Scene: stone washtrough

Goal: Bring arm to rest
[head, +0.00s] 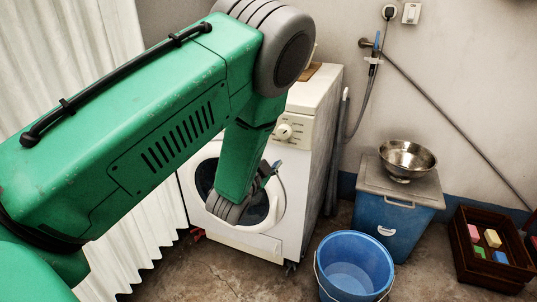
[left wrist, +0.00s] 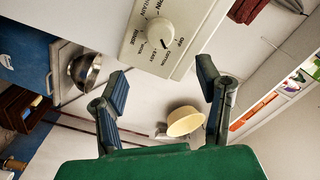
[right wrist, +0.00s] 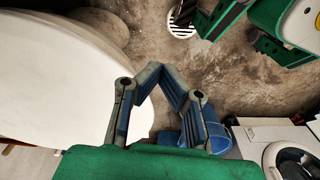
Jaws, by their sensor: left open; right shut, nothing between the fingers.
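My left arm crosses the head view in front of the white washing machine (head: 317,110). My left gripper (head: 272,172) shows only in part there, beside the machine's front, mostly hidden by my own arm. In the left wrist view my left gripper (left wrist: 165,82) is open, with nothing held between its fingers. It faces the machine's control panel and dial (left wrist: 159,33). My right gripper (right wrist: 162,68) is shut and empty in the right wrist view, with its fingertips together above the brown floor. It is not in the head view.
A blue bucket (head: 354,268) stands on the floor. A metal bowl (head: 407,158) sits on a lidded blue box (head: 388,218). A dark crate (head: 468,262) holds several colored blocks. A white curtain (head: 75,60) hangs at left. A large white rounded surface (right wrist: 55,85) lies beside my right gripper.

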